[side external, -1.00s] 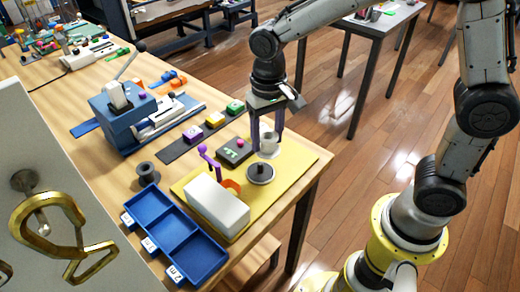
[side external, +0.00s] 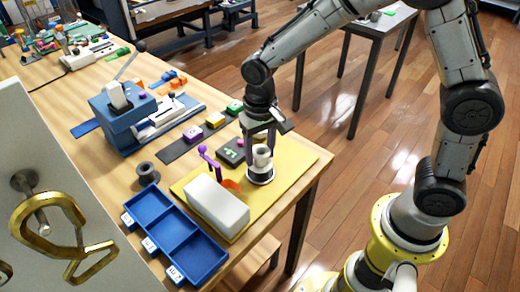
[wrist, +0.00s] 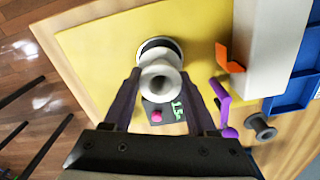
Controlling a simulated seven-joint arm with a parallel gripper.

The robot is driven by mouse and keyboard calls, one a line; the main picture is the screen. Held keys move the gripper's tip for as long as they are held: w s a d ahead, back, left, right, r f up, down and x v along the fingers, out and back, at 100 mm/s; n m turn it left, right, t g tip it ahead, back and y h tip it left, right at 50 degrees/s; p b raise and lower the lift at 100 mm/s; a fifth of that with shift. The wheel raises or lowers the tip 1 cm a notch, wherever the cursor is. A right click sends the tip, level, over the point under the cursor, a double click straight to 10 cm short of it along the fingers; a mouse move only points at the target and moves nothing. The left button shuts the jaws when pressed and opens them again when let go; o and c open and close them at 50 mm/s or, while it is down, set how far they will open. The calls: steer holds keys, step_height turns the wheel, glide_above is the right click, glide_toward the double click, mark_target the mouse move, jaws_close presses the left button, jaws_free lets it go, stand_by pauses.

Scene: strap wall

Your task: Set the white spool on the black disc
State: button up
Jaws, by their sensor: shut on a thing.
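The white spool (side external: 262,157) is upright between the purple fingers of my gripper (side external: 260,149), which are shut on it. In the wrist view the spool (wrist: 160,82) shows end-on with its dark centre hole, between the fingertips (wrist: 160,74). The black disc (side external: 260,177) lies on the yellow mat, with a pale rim around its base. The spool is directly over the disc in the side view and hides part of it. In the wrist view part of the disc (wrist: 158,45) shows past the spool. I cannot tell if they touch.
A white block (side external: 217,206) and an orange piece (side external: 231,185) stand on the yellow mat (side external: 297,160) nearby. A purple part (side external: 208,156) and a dark box (side external: 231,152) are close to the left. A blue tray (side external: 175,237) and a dark spool (side external: 147,173) are farther left.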

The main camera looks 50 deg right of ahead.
steer(key=shift+f, duration=0.4)
steer(key=o, duration=1.4)
steer(key=shift+c, duration=0.2)
steer(key=shift+r, duration=0.1)
step_height(320, 180, up, 12)
steer(key=s+d+r+n+t, duration=0.1)
steer(key=s+d+t, duration=0.1)
steer(key=s+d, duration=0.3)
steer(key=s+d+r+n+t, duration=0.2)
steer(key=s+d, duration=0.3)
steer(key=s, duration=0.9)
steer(key=shift+s+r+n+t, duration=0.15)
steer(key=shift+r+n+t, duration=0.15)
steer(key=shift+t, duration=0.5)
